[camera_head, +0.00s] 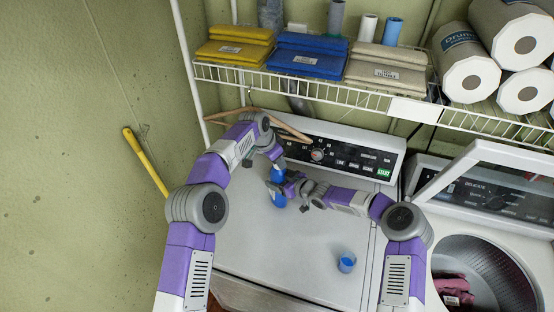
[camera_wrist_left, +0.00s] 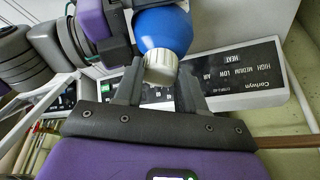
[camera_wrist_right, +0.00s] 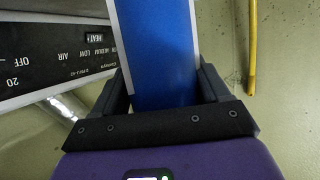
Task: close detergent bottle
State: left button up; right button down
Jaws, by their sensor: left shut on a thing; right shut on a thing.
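The blue detergent bottle (camera_head: 279,199) is above the white dryer top, partly hidden by my grippers. My right gripper (camera_wrist_right: 163,90) is shut on the bottle's body, which fills the space between its fingers in the right wrist view (camera_wrist_right: 158,50). My left gripper (camera_wrist_left: 160,78) is shut on a ribbed whitish cap (camera_wrist_left: 160,67) at the bottle's end. In the left wrist view the blue bottle (camera_wrist_left: 163,28) lies directly behind the cap. The cap appears against the neck; I cannot tell whether it is threaded tight.
A small blue cup (camera_head: 347,262) stands on the dryer top (camera_head: 285,255), whose front part is otherwise clear. A wire shelf (camera_head: 340,92) with folded cloths and paper rolls hangs above. A wooden hanger (camera_head: 290,130) is near the control panel. An open washer (camera_head: 490,270) stands right.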

pick_arm(q)
jog(key=shift+m, duration=0.6)
jog(key=o, duration=1)
jog(key=shift+r, duration=2.3)
jog(key=o, duration=0.6)
jog(key=shift+c, duration=0.2)
